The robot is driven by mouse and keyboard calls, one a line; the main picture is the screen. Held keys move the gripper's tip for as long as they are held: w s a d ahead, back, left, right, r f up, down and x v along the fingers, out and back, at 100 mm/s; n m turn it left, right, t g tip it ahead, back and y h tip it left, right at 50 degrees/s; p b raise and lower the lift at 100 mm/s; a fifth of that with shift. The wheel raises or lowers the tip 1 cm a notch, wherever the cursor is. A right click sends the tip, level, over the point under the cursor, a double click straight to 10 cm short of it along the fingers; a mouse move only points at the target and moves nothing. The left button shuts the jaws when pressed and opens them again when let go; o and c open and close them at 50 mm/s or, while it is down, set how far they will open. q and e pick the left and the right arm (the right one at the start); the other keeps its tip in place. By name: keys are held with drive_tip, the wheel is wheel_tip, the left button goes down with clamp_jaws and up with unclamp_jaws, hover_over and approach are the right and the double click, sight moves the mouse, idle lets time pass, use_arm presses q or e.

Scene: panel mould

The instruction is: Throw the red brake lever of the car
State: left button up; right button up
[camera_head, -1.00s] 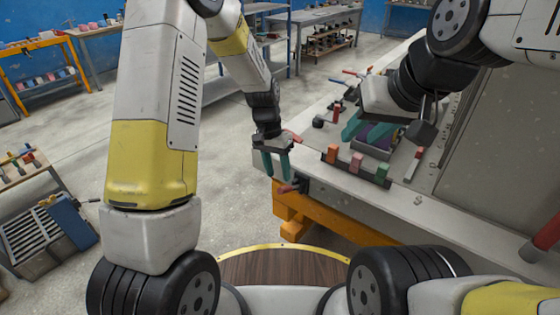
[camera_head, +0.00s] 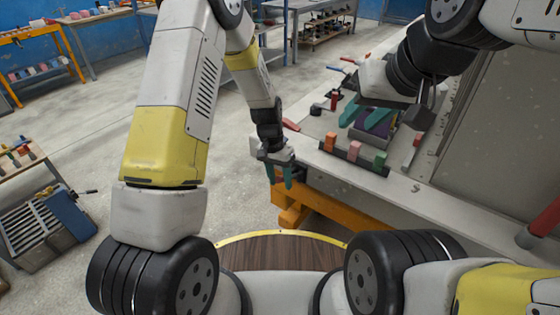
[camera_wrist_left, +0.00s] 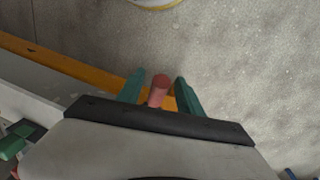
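My left gripper (camera_head: 280,180) points down at the near left corner of the pale bench-like car top (camera_head: 310,165). In the left wrist view its two teal fingers (camera_wrist_left: 160,90) are apart. A red cylindrical handle (camera_wrist_left: 159,88) shows between them, with a gap on each side.
Orange, pink and green blocks (camera_head: 355,150) stand in a dark strip near the front edge. A flat red piece (camera_head: 290,125) lies by the left edge. Other small red-handled parts stand behind. A large grey panel (camera_head: 500,140) rises at right.

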use_arm(q)
clamp_jaws()
idle(1.3)
